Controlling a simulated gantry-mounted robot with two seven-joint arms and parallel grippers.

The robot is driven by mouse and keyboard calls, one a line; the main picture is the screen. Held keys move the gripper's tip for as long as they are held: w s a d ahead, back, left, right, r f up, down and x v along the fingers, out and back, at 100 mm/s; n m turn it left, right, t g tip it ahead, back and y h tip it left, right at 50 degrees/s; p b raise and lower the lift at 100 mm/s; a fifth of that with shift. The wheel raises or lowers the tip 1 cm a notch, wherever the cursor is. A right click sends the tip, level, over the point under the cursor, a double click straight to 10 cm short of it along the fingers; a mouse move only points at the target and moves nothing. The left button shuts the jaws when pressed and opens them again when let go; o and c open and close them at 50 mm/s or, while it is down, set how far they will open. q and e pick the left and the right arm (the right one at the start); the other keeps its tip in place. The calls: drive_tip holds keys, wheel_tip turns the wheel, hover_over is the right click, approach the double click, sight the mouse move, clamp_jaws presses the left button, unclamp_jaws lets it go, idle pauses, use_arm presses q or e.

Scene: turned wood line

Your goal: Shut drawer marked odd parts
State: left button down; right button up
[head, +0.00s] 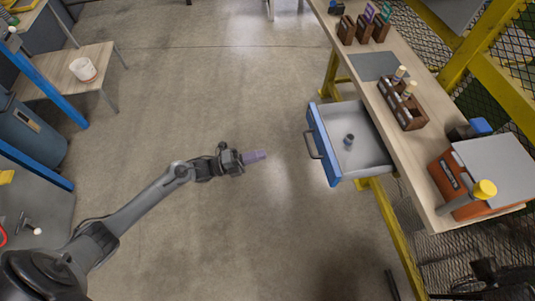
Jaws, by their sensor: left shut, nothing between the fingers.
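A drawer with a blue front (322,146) and a grey inside stands pulled out from under the wooden workbench (385,98) on the right. Its dark bar handle (311,145) faces left. No marking can be read on it from here. A small dark cylindrical part (348,140) is in the drawer. My left gripper (264,155) has purple fingers, is shut and empty, and points right toward the drawer front. It is to the left of the handle, with a gap between them. My right gripper does not show.
The bench top holds a wooden block with upright tools (404,108), a grey mat (379,66) and an orange box (459,185). Yellow legs (396,235) support the bench. A small table with a white container (83,70) stands at the upper left. The floor between is clear.

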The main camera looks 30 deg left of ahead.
use_arm(q)
drive_tip(key=b+x, duration=0.1)
drive_tip(key=x, duration=1.1)
drive_tip(key=shift+w+d, duration=0.25)
drive_tip(key=shift+d, duration=0.05)
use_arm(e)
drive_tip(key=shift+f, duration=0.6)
use_arm(q)
drive_tip(key=shift+d+r, duration=0.1)
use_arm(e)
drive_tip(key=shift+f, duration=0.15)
